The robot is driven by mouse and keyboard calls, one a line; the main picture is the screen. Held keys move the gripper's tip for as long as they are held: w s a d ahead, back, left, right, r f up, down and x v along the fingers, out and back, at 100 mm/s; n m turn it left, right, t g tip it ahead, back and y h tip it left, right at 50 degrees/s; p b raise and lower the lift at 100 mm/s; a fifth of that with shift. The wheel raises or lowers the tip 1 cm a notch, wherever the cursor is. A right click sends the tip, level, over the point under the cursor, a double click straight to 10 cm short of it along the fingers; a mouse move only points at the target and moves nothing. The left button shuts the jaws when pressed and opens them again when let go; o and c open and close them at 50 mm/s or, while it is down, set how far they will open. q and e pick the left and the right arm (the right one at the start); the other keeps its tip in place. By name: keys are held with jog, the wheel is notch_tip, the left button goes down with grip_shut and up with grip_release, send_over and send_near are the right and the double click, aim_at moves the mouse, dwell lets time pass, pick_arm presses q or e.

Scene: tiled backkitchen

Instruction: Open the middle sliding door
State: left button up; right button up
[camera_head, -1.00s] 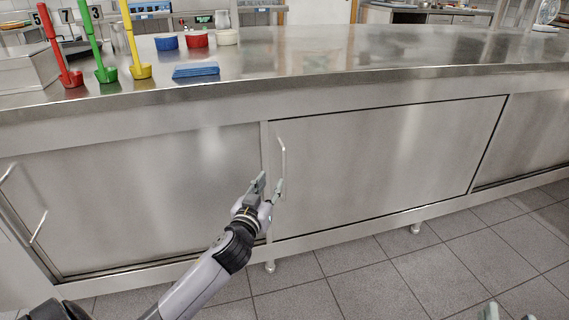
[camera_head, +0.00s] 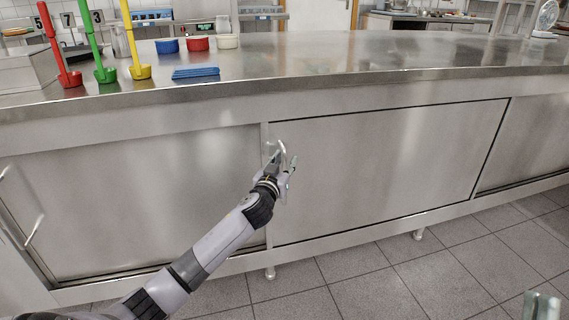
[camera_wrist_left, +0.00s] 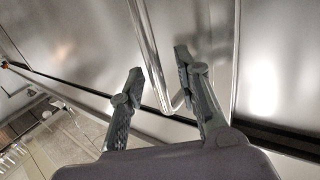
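The middle sliding door (camera_head: 390,160) is a flat steel panel under the counter, in its frame. Its bar handle (camera_head: 283,147) is upright near the door's left edge. My left gripper (camera_head: 284,163) is at that handle and covers its lower part in the head view. In the left wrist view the handle (camera_wrist_left: 148,45) runs down between the two spread fingers of my left gripper (camera_wrist_left: 158,68). The fingers are apart and not closed on the bar. Part of my right gripper (camera_head: 541,305) shows at the lower right edge; its fingers are cut off.
A steel counter top (camera_head: 350,62) lies above the doors, with red (camera_head: 62,60), green and yellow tools, small bowls and a blue cloth (camera_head: 196,72) on it. A left door (camera_head: 140,200) adjoins the middle one. The tiled floor (camera_head: 400,285) in front is clear.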

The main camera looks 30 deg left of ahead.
pick_arm(q)
jog(key=shift+c, duration=0.6)
grip_shut()
